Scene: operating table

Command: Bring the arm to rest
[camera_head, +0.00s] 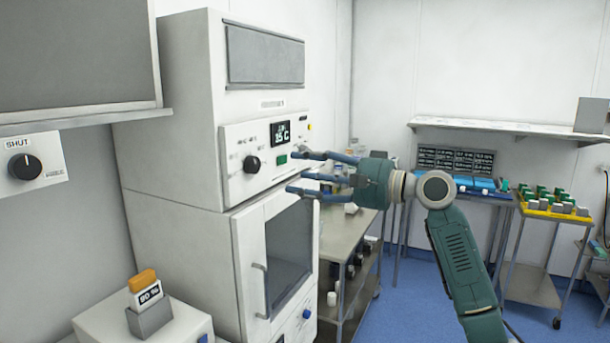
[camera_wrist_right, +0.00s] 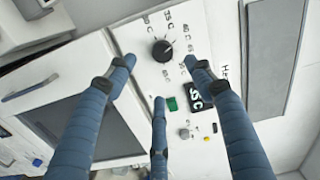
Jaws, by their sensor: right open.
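My right arm comes in from the lower right in the head view. Its right gripper (camera_head: 305,172) is open, with its blue fingers spread just in front of the control panel of a white cabinet (camera_head: 180,150). The gripper looks empty. In the right wrist view the fingers (camera_wrist_right: 157,80) reach toward the same panel, around a black knob (camera_wrist_right: 162,50) and a green button (camera_wrist_right: 172,104). The knob (camera_head: 252,164) also shows in the head view, left of the fingertips. I cannot tell whether a fingertip touches the panel. My left gripper is out of view.
A steel side table (camera_head: 345,240) with small items stands behind the gripper. A yellow-topped cart (camera_head: 555,211) with several green-capped items stands at the right. A wall shelf (camera_head: 500,128) runs along the back. Blue floor (camera_head: 400,300) is open between the tables.

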